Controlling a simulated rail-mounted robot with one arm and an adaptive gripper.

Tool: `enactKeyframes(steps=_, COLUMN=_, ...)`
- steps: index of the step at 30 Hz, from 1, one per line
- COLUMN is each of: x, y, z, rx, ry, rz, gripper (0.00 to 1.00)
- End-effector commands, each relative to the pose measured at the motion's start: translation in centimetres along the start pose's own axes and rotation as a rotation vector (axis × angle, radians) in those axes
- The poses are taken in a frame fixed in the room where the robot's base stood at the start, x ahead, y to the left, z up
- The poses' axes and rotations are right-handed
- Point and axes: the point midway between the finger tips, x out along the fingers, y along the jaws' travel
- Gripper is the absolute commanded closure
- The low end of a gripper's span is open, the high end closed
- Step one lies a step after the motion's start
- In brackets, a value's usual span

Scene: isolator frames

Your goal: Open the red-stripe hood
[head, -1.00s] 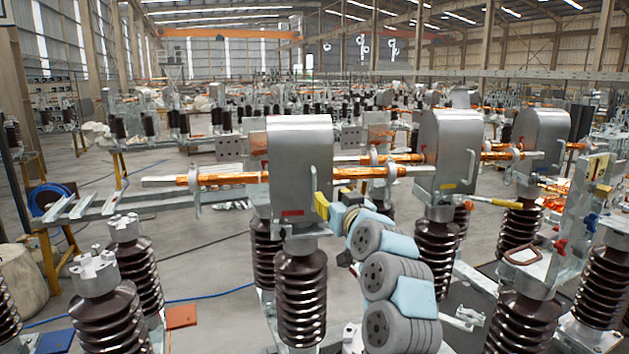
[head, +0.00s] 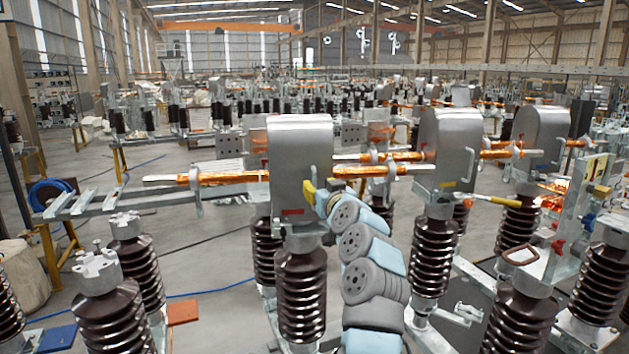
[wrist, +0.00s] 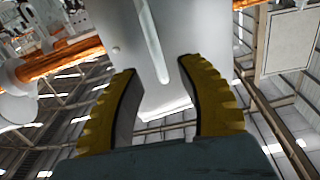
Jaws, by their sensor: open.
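The red-stripe hood (head: 300,150) is a grey metal cover with a rounded top, sitting upright over a copper-wrapped bar. Its red stripe (head: 292,211) shows low on the near face. In the wrist view the hood's pale face (wrist: 185,35) fills the upper middle, with the rod-like handle (wrist: 153,45) running down it. My gripper (head: 311,190) is at the hood's right side, at the lower part of the handle. In the wrist view my gripper (wrist: 160,68) is open, with the handle's lower end between its yellow fingertips. Contact cannot be told.
A second hood (head: 449,150) with a yellow stripe stands to the right, and a third hood (head: 541,140) beyond it. The copper-wrapped bar (head: 225,177) sticks out left of the red-stripe hood. Brown ribbed insulators (head: 300,295) stand below. Bare floor lies behind at left.

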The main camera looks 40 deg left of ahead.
Motion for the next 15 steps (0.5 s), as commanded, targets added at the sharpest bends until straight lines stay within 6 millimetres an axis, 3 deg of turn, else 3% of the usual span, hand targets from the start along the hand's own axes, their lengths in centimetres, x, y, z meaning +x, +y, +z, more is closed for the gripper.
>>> enactKeyframes(steps=15, x=3.2, y=-0.2, z=-0.1, rx=-0.001, ry=-0.003, rz=-0.005, gripper=0.61)
